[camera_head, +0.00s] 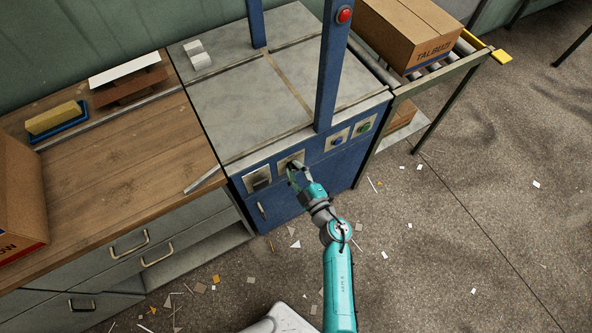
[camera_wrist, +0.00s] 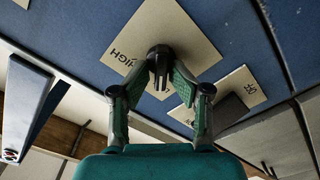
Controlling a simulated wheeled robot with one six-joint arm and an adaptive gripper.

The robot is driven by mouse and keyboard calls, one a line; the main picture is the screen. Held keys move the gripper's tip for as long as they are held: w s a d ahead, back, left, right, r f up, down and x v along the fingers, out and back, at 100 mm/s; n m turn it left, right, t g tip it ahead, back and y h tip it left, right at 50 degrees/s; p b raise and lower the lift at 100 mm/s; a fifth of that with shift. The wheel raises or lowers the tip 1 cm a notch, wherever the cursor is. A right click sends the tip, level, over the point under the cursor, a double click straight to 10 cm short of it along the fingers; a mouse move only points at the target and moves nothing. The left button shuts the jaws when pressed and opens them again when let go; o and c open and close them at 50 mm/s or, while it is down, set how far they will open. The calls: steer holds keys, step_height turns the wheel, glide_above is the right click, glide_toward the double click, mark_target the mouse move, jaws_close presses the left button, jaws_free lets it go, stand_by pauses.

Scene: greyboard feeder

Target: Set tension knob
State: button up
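The tension knob (camera_wrist: 160,52) is dark and sits on a pale plate (camera_wrist: 184,28) on the blue machine front. The plate's lettering, partly hidden, appears upside down and looks like "HIGH". In the head view the knob's plate (camera_head: 284,161) is the second from the left, mostly behind my gripper (camera_head: 294,172). In the wrist view my gripper (camera_wrist: 160,72) has its two green-padded fingers angled inward, with the tips against both sides of the knob. The fingers appear shut on it. The knob's exact setting cannot be read.
A red button (camera_head: 344,15) is on the post. A wooden bench (camera_head: 130,150) stands left, a roller conveyor (camera_head: 440,70) right. Scraps litter the floor.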

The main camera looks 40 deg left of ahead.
steer(key=shift+d+f, duration=0.1)
stand_by(0.3)
steer(key=shift+d, duration=0.1)
steer(key=shift+s+d, duration=0.15)
steer(key=shift+d, duration=0.1)
steer(key=v, duration=1.1)
steer(key=shift+s+d, duration=0.1)
steer(key=shift+d, duration=0.05)
